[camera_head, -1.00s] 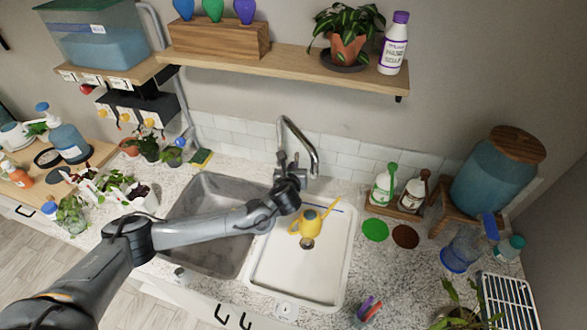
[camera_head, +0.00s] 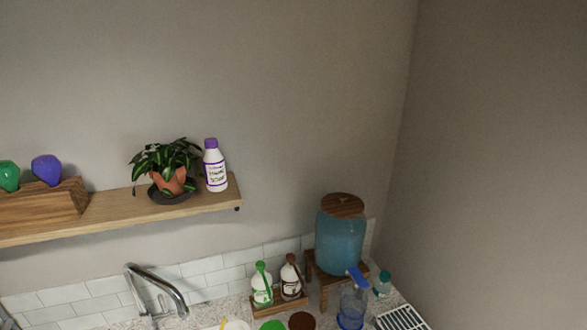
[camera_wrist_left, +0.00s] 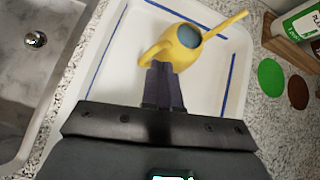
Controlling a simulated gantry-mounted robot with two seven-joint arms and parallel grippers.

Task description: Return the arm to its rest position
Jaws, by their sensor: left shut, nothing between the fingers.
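My left gripper (camera_wrist_left: 162,68) shows in the left wrist view with its dark fingers together and empty. It points down over a white basin (camera_wrist_left: 112,75). A yellow watering can (camera_wrist_left: 190,48) with a long spout lies in that basin just beyond the fingertips. The fingertips overlap the can's handle in the picture, and I cannot tell whether they touch it. Neither of my arms shows in the head view.
A grey sink (camera_wrist_left: 45,75) adjoins the basin. In the head view a wooden shelf (camera_head: 110,213) holds a potted plant (camera_head: 170,165) and a white bottle (camera_head: 214,168). A faucet (camera_head: 155,285), two pump bottles and a large blue jar (camera_head: 338,243) stand below.

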